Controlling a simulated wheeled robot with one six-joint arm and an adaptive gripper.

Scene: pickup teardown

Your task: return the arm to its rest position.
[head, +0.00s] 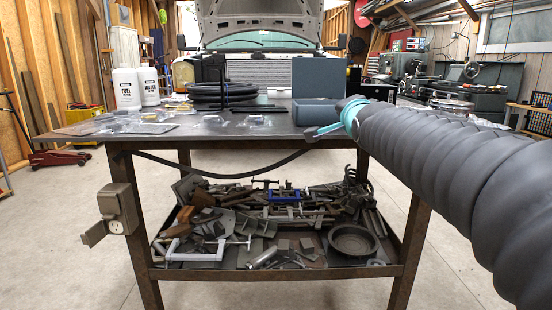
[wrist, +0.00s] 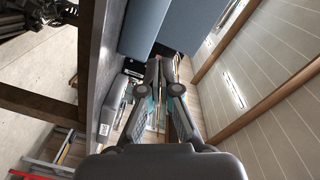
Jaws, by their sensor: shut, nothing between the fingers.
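My arm reaches in from the right edge of the head view in a dark ribbed sleeve. Its end, with teal parts, shows over the right part of the workbench top, and the fingertips are hard to make out there. In the wrist view my gripper (wrist: 160,68) has its two dark fingers together, with nothing between them. A blue-grey case (head: 317,110) stands on the bench behind the arm's end. In the wrist view large blue-grey and dark panels lie close beyond the fingers.
The metal workbench (head: 250,132) holds white bottles (head: 127,88), a coiled black hose (head: 222,90) and clear packs. Its lower shelf (head: 275,272) is full of metal parts and clamps. A pickup with a raised hood stands behind.

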